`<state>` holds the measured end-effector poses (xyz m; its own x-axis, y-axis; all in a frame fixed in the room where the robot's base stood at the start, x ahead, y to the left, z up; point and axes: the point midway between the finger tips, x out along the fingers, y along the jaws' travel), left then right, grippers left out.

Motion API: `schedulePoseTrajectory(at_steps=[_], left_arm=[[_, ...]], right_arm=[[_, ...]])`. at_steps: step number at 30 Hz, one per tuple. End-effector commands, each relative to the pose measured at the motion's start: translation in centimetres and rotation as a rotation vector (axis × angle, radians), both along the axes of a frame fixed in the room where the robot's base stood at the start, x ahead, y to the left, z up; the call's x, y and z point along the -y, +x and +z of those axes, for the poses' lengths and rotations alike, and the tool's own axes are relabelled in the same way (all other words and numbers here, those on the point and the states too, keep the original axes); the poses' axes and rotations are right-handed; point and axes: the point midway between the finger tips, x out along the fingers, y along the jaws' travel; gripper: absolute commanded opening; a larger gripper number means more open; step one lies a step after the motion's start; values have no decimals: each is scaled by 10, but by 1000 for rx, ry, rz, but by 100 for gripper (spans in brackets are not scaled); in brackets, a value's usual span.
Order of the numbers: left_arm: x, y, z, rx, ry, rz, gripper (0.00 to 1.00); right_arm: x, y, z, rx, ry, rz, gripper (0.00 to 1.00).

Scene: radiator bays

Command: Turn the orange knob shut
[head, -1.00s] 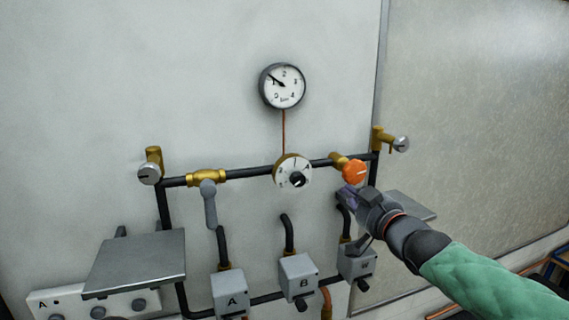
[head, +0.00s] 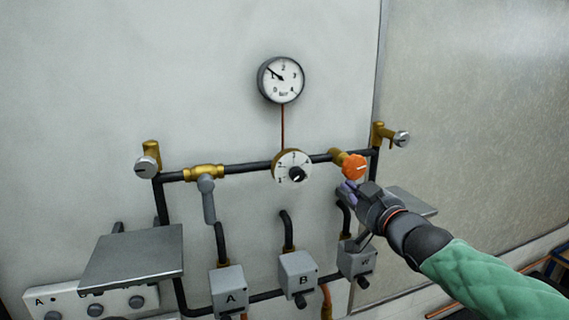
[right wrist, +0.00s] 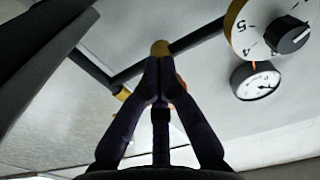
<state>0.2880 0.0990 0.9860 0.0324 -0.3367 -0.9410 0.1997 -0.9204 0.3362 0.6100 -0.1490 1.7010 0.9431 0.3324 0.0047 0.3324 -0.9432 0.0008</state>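The orange knob (head: 354,166) sits on a brass valve (head: 338,156) at the right part of the dark pipe. In the right wrist view only a sliver of the orange knob (right wrist: 181,84) shows behind my fingers. My right gripper (head: 349,190) is just below the knob in the head view, coming in from the lower right. In the right wrist view my right gripper (right wrist: 158,64) has its fingertips together, with nothing seen between them. Whether the fingertips touch the knob cannot be told. My left gripper is not in view.
A white dial (head: 292,167) is left of the orange knob, below a round gauge (head: 281,80). A grey lever (head: 208,200) hangs further left. A grey shelf (head: 133,254) juts out at left.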

Motion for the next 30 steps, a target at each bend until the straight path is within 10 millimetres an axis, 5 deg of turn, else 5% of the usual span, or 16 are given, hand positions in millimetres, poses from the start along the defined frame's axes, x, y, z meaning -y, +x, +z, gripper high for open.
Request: schedulePoseTrajectory(at_steps=[18,30], left_arm=[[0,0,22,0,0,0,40],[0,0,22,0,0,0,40]], right_arm=[[19,-53,0,-4,-1,-1,0],[21,-54,-2,-5,-2,-1,0]])
